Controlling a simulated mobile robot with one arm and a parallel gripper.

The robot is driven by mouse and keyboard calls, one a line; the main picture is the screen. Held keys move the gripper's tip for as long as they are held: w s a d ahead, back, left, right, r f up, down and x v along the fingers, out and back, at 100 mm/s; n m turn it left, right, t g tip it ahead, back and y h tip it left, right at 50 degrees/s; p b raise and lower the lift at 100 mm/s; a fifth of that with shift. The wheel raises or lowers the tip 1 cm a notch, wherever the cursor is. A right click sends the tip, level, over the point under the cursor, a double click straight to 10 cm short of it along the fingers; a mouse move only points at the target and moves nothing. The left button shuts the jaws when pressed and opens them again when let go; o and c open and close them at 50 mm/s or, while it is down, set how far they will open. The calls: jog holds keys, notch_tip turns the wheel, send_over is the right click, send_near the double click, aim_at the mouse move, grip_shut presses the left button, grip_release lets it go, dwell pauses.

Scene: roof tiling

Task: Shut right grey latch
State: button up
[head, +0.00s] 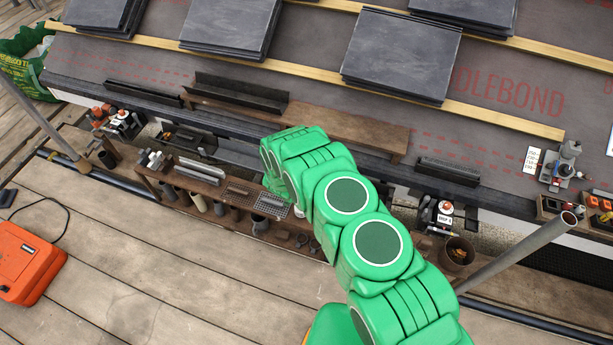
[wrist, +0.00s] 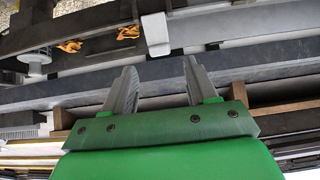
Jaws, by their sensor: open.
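My gripper (wrist: 160,78) shows in the wrist view with its two grey fingers apart and nothing between them. Just beyond the fingertips, a light grey block (wrist: 155,33) stands out from a dark rail; I cannot tell whether it is the right grey latch or how it is set. No latch can be made out there.
A dark gutter section (head: 188,141) with orange leaves lies left of my arm. A wooden shelf (head: 215,187) with pots and small parts stands in front of the eave. A grey pole (head: 520,252) rises at right. An orange case (head: 24,262) lies on the deck.

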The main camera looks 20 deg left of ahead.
jog(key=shift+x, duration=2.45)
jog(key=shift+c, duration=0.3)
jog(key=c, duration=1)
